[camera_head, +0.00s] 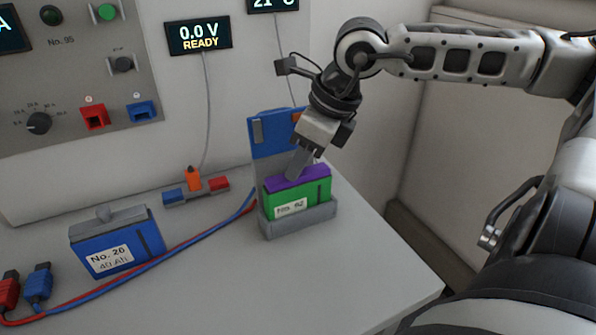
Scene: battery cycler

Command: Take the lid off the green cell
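The green cell (296,205), labelled No. 62, stands upright in a grey holder (300,226) near the right side of the table. A purple lid (312,178) lies on top of the cell. My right gripper (297,172) reaches down from the upper right, with its fingertips at the top of the lid. The fingers overlap in this view, so I cannot tell whether they are shut on anything. They hide part of the lid's top. My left gripper is not in view.
A blue panel (267,133) stands behind the green cell. A blue cell (117,247) with a grey lid stands at left. Red and blue cables (165,257) cross the table. A small probe stand (193,184) is at the back. The front right tabletop is clear.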

